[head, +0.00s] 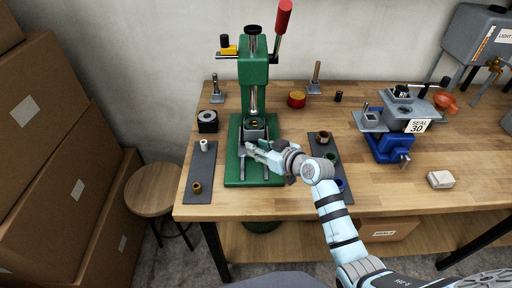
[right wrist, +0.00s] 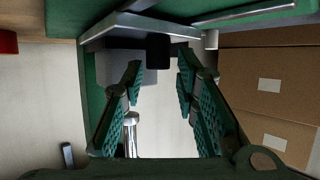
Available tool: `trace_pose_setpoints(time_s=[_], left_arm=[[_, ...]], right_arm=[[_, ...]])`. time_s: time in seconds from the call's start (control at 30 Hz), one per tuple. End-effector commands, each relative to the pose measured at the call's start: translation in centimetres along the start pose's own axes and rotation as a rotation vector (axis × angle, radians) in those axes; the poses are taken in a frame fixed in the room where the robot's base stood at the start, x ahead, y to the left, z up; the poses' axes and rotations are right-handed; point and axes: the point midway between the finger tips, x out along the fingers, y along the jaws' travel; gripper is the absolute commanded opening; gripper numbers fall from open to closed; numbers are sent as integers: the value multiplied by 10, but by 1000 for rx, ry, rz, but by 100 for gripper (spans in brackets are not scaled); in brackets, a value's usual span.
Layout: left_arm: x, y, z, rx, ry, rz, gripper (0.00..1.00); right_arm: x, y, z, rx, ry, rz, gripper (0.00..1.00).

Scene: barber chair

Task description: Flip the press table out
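The green press (head: 253,70) stands on the workbench with its red lever handle (head: 283,16) raised. A grey block-like table (head: 248,134) sits low on the press, above the green base (head: 235,171), with a dark ring on top. My right gripper (head: 256,151) is just in front of this table and partly covers it. In the right wrist view its two teal-padded fingers (right wrist: 160,76) are apart with nothing clearly between them. A black knob (right wrist: 158,50) and a grey plate (right wrist: 140,28) lie just beyond the fingertips. I cannot tell whether they touch. My left gripper is not in view.
Dark mats with small rings lie left (head: 199,172) and right (head: 322,148) of the press. A blue-based fixture (head: 391,147) with a "SEAL 30" tag stands to the right. Cardboard boxes (head: 50,110) and a stool (head: 155,190) are at the left.

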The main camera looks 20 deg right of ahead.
Motion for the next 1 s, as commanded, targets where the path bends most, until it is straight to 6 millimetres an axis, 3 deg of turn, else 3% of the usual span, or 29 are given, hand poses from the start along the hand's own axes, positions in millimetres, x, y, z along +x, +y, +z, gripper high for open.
trace_pose_setpoints(time_s=[0.13,0.43,0.63,1.0], left_arm=[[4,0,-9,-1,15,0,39],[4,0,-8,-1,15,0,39],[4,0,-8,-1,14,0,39],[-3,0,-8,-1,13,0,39]], right_arm=[[15,1,1,1,-1,2,28],[18,2,1,1,-1,3,28],[18,2,1,1,-1,3,0],[13,-4,2,1,-3,2,0]])
